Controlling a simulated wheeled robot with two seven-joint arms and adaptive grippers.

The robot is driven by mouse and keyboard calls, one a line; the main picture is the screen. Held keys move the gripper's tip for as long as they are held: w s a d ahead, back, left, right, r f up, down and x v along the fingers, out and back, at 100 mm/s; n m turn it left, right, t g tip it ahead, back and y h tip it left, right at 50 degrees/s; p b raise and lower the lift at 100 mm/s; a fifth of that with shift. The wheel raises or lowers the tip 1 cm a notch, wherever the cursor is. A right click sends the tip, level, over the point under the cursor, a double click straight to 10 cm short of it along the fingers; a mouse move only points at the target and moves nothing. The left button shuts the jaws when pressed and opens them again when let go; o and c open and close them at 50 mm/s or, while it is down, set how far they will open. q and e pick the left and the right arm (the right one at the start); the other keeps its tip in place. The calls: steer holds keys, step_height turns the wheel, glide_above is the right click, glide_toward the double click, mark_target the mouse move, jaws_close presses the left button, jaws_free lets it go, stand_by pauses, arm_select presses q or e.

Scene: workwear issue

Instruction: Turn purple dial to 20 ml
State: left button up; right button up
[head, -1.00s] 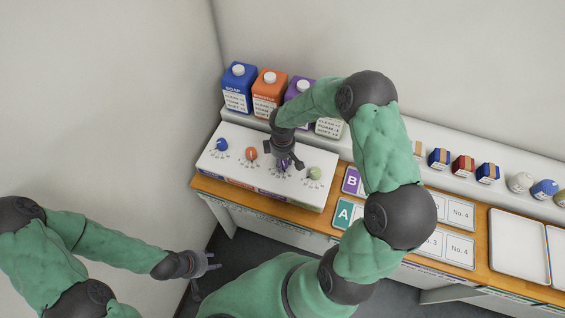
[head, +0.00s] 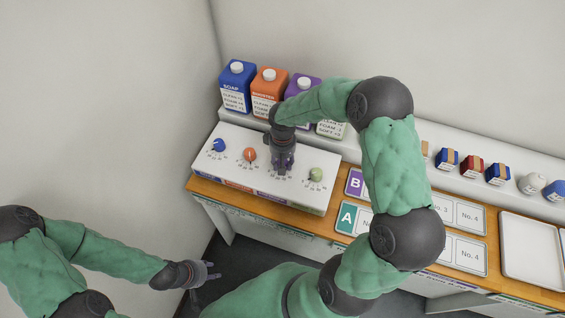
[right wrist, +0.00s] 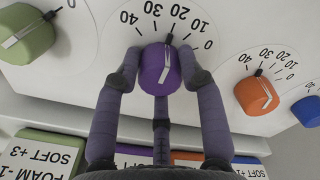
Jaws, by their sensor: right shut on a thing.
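The purple dial (right wrist: 161,70) sits on the white sloped panel, between the green dial (right wrist: 27,35) and the orange dial (right wrist: 256,95) in the right wrist view. Its black pointer tip points toward the 20 mark on its 0 to 40 scale. My right gripper (right wrist: 163,75) is shut on the purple dial, with fingers on both sides of it. In the head view, my right gripper (head: 283,168) reaches down to the panel and hides most of the purple dial. My left gripper (head: 211,271) is open and empty at the lower left, away from the panel.
The white dispenser panel (head: 215,170) also carries a blue dial (head: 218,145). Blue (head: 237,88), orange (head: 268,90) and purple (head: 302,92) soap bottles stand behind it. Label cards, a white tray (head: 530,245) and small boxes and balls lie to the right.

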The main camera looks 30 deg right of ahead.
stand_by(0.4)
steer(key=o, duration=1.2)
steer(key=shift+c, duration=0.2)
steer(key=shift+r, duration=0.1)
step_height(320, 180, up, 12)
